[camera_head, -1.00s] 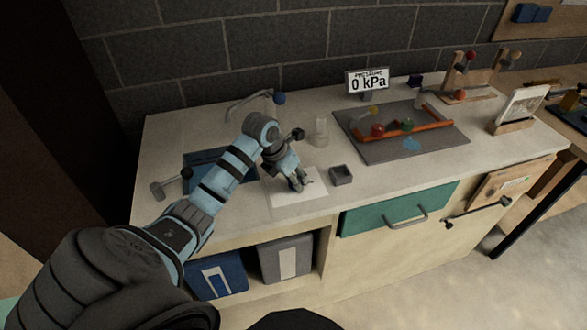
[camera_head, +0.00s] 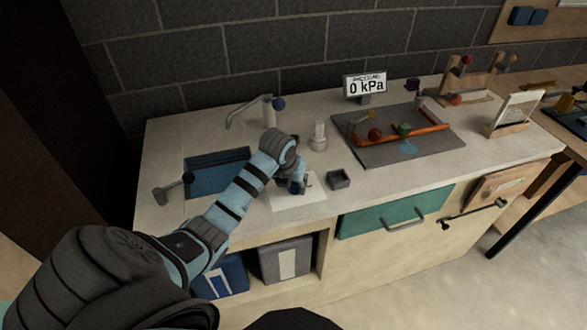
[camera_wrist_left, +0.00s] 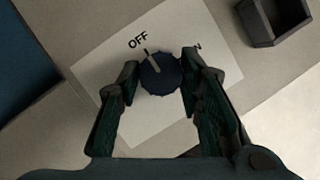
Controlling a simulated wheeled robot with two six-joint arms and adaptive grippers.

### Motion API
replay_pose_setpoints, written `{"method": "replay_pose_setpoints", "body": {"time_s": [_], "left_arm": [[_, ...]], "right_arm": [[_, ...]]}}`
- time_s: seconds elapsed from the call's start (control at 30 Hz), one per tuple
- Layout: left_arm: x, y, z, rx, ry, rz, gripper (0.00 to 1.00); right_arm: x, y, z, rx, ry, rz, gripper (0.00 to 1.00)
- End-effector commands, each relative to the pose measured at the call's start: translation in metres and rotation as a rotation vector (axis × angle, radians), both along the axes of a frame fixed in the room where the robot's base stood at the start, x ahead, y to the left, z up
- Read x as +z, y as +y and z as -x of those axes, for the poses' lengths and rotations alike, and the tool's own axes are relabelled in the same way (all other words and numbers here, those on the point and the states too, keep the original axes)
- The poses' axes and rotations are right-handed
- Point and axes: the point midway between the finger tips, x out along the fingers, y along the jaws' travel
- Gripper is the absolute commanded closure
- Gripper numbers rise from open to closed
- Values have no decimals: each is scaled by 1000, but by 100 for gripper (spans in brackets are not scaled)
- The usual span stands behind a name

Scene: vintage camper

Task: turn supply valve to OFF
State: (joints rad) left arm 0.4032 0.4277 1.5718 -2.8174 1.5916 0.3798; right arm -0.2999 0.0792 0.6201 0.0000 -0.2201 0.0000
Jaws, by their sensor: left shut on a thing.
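The supply valve is a dark blue round knob (camera_wrist_left: 162,76) on a white plate (camera_wrist_left: 90,75), seen in the left wrist view. Its pale pointer mark is at the upper left and points at the word OFF. Another label, with only an N showing, is partly hidden behind the right finger. My left gripper (camera_head: 296,186) is down over the white plate (camera_head: 306,201) in the head view, which mostly hides the knob there. In the left wrist view its two fingers stand on either side of the knob, shut on it. My right gripper is not in view.
A small dark open box (camera_head: 339,179) stands just right of the plate. A sink (camera_head: 210,178) with a faucet (camera_head: 246,110) lies left and behind. A pale bottle (camera_head: 318,137), a grey tray (camera_head: 375,155) and a sign reading 0 kPa (camera_head: 365,85) are farther back.

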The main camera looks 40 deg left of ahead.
Motion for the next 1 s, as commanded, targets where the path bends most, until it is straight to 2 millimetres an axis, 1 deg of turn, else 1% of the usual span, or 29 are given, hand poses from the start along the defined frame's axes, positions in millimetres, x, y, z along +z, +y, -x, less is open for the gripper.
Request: {"method": "replay_pose_setpoints", "body": {"time_s": [0.27, 0.3, 0.4, 0.67, 0.77, 0.87, 1.0], "left_arm": [[-1, 0, 1, 1, 4, 2, 94], [-1, 0, 1, 1, 4, 2, 62], [-1, 0, 1, 0, 3, 1, 47], [0, 0, 0, 0, 1, 0, 47], [5, 0, 2, 0, -1, 0, 47], [22, -1, 8, -2, -3, -2, 47], [58, -6, 23, -3, -4, -3, 47]], "right_arm": [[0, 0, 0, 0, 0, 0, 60], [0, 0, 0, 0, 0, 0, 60], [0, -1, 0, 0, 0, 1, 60], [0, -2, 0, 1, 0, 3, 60], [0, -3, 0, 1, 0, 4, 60], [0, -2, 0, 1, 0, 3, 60], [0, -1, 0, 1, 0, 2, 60]]}}
